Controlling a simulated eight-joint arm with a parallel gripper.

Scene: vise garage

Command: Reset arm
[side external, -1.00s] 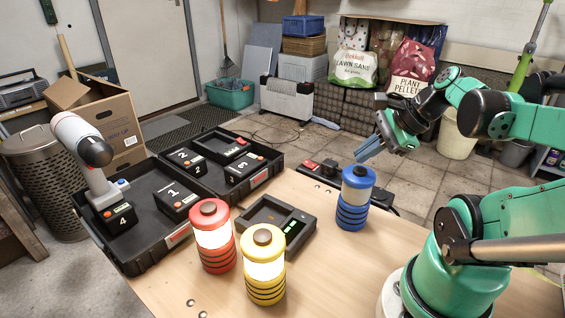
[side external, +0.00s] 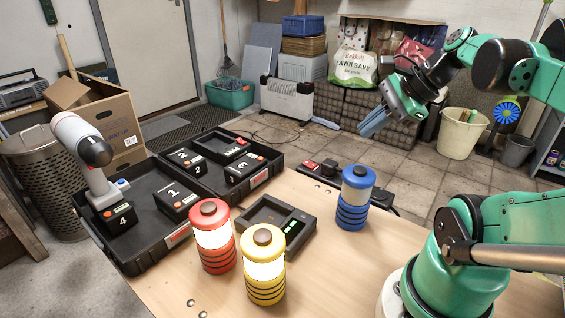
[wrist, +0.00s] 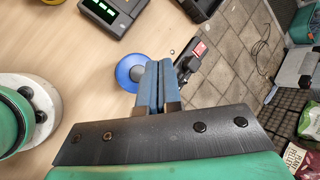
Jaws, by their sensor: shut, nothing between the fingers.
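My gripper (side external: 372,122) is raised in the air above and behind the blue lantern, its blue fingers shut and empty. In the wrist view my gripper (wrist: 153,68) points down with its two fingers together, beside the blue lantern's top (wrist: 130,72) in the picture. The blue lantern (side external: 355,198) stands upright on the wooden table, apart from my gripper. A red lantern (side external: 213,236) and a yellow lantern (side external: 263,265) stand upright and lit near the table's front.
A dark charger (side external: 277,226) with green lights lies mid-table. Black trays (side external: 130,262) at the left hold numbered battery packs and a white lamp (side external: 84,142) on a battery. A black device with red parts (side external: 327,168) is at the back edge.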

